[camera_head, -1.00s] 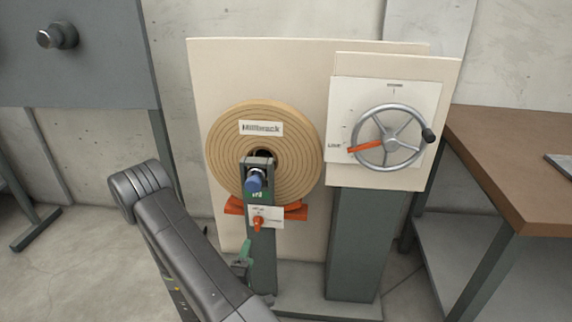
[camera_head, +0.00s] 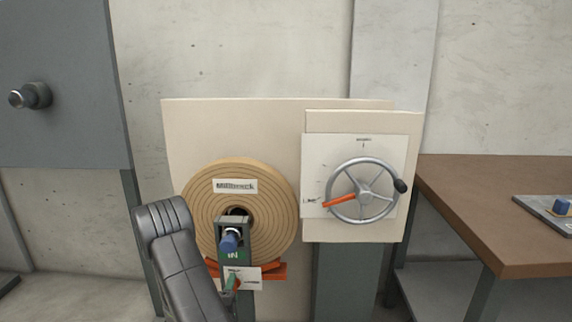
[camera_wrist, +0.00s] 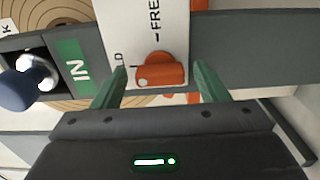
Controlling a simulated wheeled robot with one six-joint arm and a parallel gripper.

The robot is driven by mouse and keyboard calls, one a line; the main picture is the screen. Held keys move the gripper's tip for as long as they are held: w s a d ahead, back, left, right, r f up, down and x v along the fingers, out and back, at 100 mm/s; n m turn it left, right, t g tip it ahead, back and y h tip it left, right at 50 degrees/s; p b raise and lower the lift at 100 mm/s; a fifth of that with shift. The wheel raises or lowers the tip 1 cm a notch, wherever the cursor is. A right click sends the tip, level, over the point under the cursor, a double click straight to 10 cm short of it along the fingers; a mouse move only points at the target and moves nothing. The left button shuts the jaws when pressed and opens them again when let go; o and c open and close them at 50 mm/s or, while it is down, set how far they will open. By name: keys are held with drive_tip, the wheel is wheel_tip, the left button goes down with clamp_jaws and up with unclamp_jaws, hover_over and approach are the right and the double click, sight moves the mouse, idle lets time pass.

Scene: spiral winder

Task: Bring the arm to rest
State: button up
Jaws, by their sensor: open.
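My gripper (camera_wrist: 160,82) is open in the wrist view, its green fingers on either side of an orange knob (camera_wrist: 162,70) on a white plate. I cannot tell whether they touch it. The plate reads "FREE", with a partly hidden word ending in "LD" on its left. In the head view my gripper (camera_head: 233,284) is in front of this white plate (camera_head: 252,275), below the coil, and the knob is hidden there. My dark arm reaches up from the bottom left of the head view.
A brown table (camera_head: 470,200) with a tray (camera_head: 545,212) stands at the right.

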drive_tip(key=shift+s, duration=0.15)
drive_tip(key=s+p, duration=0.2)
drive_tip(key=s, duration=1.2)
drive_tip(key=w+m+p, duration=0.1)
drive_tip(key=w+m, duration=1.3)
drive_tip(key=m, duration=0.3)
drive_tip(key=shift+m, duration=0.3)
idle(0.5)
drive_tip(key=shift+f, duration=0.1)
idle(0.4)
